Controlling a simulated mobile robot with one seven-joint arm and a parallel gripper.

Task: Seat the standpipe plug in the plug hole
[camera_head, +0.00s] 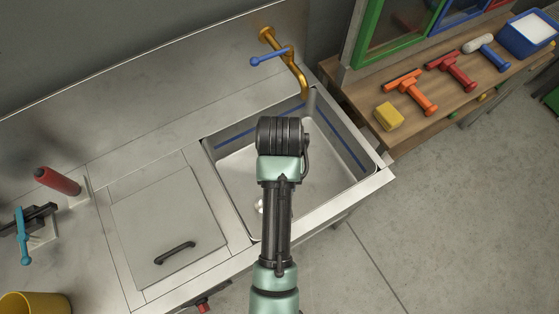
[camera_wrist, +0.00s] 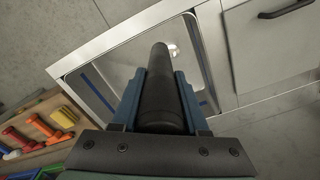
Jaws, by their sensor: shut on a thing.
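The standpipe plug (camera_wrist: 158,105) is a dark grey round pipe. It lies between the two blue fingers of my gripper (camera_wrist: 160,76), which is shut on it. Its far end points into the sink in the wrist view. The plug hole (camera_wrist: 174,51) shows as a bright metal ring just right of the pipe's far end, partly covered by it. In the head view a bright spot that looks like the plug hole (camera_head: 259,206) lies on the sink floor, left of my arm. My wrist hides the gripper and plug in the head view. I cannot tell the pipe's height above the hole.
The steel sink (camera_head: 355,172) has raised walls around my arm. A brass tap (camera_head: 292,62) with a blue lever (camera_head: 268,57) stands behind. A flat cover (camera_head: 165,220) with a black handle is at left. Tools and a yellow sponge (camera_head: 389,117) lie on the right bench.

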